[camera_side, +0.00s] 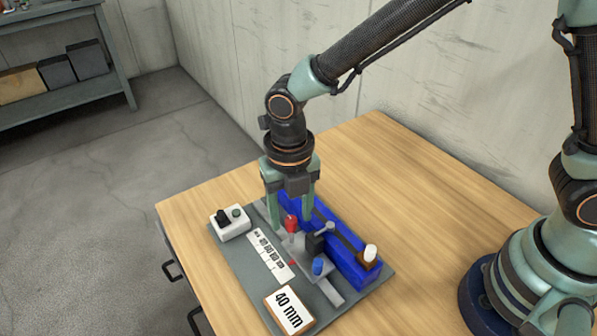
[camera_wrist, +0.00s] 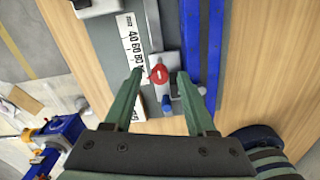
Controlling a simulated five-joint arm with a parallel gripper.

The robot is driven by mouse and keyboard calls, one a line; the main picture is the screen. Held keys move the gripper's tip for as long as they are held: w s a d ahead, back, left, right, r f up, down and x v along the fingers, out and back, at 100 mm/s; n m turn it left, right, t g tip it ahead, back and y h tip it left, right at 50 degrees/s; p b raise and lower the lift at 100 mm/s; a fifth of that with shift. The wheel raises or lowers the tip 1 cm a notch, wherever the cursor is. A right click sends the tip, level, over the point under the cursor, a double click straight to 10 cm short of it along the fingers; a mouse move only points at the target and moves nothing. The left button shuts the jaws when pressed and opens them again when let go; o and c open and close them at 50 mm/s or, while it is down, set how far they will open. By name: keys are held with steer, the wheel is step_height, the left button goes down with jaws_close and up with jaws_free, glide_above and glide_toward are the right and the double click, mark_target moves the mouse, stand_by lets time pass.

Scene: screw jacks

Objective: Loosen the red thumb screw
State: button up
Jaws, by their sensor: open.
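The red thumb screw (camera_side: 291,223) stands upright on the metal slide of the jack fixture, beside the printed scale (camera_side: 270,256). In the wrist view the red thumb screw (camera_wrist: 159,74) lies between the two fingers, with a gap on each side. My gripper (camera_side: 290,225) is open, pointing down over the fixture; its green fingers also show in the wrist view (camera_wrist: 158,76). I cannot tell whether the fingertips are level with the screw head.
A blue rail (camera_side: 345,262) with a white-topped knob (camera_side: 371,252) runs along the right. A blue knob (camera_side: 318,266), a "40 mm" block (camera_side: 289,310) and a switch box (camera_side: 230,222) share the grey plate (camera_side: 240,268). The wooden table (camera_side: 400,180) behind is clear.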

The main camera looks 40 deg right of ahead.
mark_target(291, 219)
step_height(291, 219, up, 12)
stand_by(0.4)
steer(key=shift+f, duration=0.1)
steer(key=s+d+r+m+t, duration=0.2)
steer(key=d+m, duration=0.9)
steer(key=m, duration=0.5)
steer(key=s+d+r+m+t, duration=0.2)
steer(key=d+m+t, duration=0.1)
steer(key=d+m, duration=0.9)
steer(key=m, duration=0.5)
steer(key=shift+d+r+t, duration=0.2)
steer(key=shift+r+t, duration=0.1)
steer(key=shift+r, duration=0.05)
